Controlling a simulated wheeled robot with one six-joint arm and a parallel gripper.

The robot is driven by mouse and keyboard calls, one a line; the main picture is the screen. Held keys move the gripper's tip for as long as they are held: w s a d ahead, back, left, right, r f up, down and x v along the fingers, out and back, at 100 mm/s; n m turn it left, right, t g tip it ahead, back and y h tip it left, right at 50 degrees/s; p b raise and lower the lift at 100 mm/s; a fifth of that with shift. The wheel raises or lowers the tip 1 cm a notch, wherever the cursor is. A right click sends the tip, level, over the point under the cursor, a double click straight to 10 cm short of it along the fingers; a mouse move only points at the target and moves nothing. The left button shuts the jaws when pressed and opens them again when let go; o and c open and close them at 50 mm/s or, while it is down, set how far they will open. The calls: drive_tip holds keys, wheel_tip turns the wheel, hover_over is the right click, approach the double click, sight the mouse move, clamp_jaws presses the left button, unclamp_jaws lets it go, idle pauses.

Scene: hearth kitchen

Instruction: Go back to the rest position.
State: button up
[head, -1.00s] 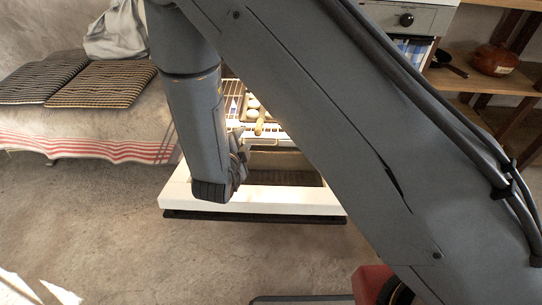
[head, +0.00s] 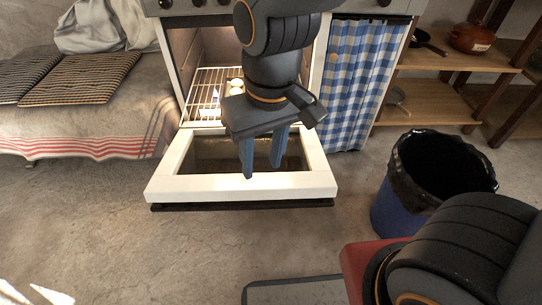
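My gripper (head: 262,172) points down in front of the oven, above the lowered oven door (head: 240,187). Its two blue-grey fingers are spread apart, and nothing shows between them. The oven (head: 190,60) stands open and lit inside. A wire rack (head: 204,92) is in it, with a few small pale round things (head: 235,84) partly hidden behind my arm.
A blue bin with a black liner (head: 440,170) stands at the right. A checked curtain (head: 352,80) hangs beside the oven. Wooden shelves (head: 430,103) hold a pan (head: 428,42) and a brown pot (head: 471,38). A bench with striped cushions (head: 82,78) is at the left. Bare floor lies in front.

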drive_tip(key=shift+s+d+r+n, duration=0.3)
drive_tip(key=shift+s+d, duration=0.4)
drive_tip(key=shift+d, duration=0.15)
idle(0.4)
drive_tip(key=d+r+m+p, duration=0.2)
drive_tip(key=d+r+p, duration=0.6)
drive_tip(key=r+p, duration=0.2)
drive_tip(key=d+r+m+h+p, duration=0.1)
drive_tip(key=d+r+m+p, duration=0.2)
drive_tip(key=d+r+p, duration=0.5)
drive_tip(key=shift+s+d+r+m+p, duration=0.35)
drive_tip(key=shift+r+p, duration=1.1)
drive_tip(key=shift+p, duration=2.1)
drive_tip(key=shift+a, duration=0.1)
drive_tip(key=shift+c, duration=0.2)
